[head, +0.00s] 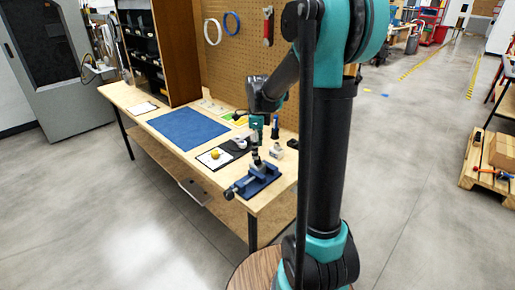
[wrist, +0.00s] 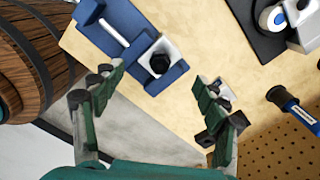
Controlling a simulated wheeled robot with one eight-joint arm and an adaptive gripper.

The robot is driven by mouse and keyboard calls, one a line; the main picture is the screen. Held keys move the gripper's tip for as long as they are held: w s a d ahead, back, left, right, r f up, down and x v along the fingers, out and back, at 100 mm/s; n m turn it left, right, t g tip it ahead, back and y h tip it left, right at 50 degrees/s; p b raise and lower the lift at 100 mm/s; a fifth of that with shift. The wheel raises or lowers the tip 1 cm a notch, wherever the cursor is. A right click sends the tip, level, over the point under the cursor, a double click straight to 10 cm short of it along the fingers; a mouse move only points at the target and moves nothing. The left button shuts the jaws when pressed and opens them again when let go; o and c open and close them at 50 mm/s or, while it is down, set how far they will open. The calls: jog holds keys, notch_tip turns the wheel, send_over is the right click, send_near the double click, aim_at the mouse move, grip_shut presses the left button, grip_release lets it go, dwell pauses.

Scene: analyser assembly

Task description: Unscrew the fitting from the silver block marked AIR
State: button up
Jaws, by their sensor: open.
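A silver block (wrist: 167,47) sits in a blue vise (wrist: 112,17) on the workbench. A dark, round fitting (wrist: 159,63) is on the block's upper face in the wrist view. I cannot read any AIR mark. The vise also shows near the bench's front edge in the head view (head: 262,184). My gripper (wrist: 159,76) is open, with one finger on each side of the block and fitting in the wrist view. No finger visibly touches the fitting. In the head view my gripper (head: 257,143) points down over the vise, and the fitting is too small to make out.
The wooden bench (head: 136,97) carries a blue mat (head: 188,127), a dark mat with white items, and a blue-and-black tool (wrist: 293,108) right of the vise. A pegboard (head: 242,68) stands behind. A wooden barrel (wrist: 38,60) is at left in the wrist view.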

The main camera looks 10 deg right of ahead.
jog(key=shift+r, duration=0.15)
jog(key=shift+c, duration=1.3)
jog(key=r+m, duration=0.1)
jog(key=r, duration=0.7)
jog(key=r+m, duration=0.1)
jog(key=r, duration=0.3)
jog(key=shift+w+a+m, duration=0.15)
jog(key=shift+a+m, duration=0.1)
jog(key=shift+m, duration=0.05)
jog(key=c, duration=0.3)
notch_tip(320, 180, down, 17)
jog(key=shift+f, duration=0.15)
jog(key=shift+c, duration=0.4)
grip_shut()
jog(key=n, duration=0.4)
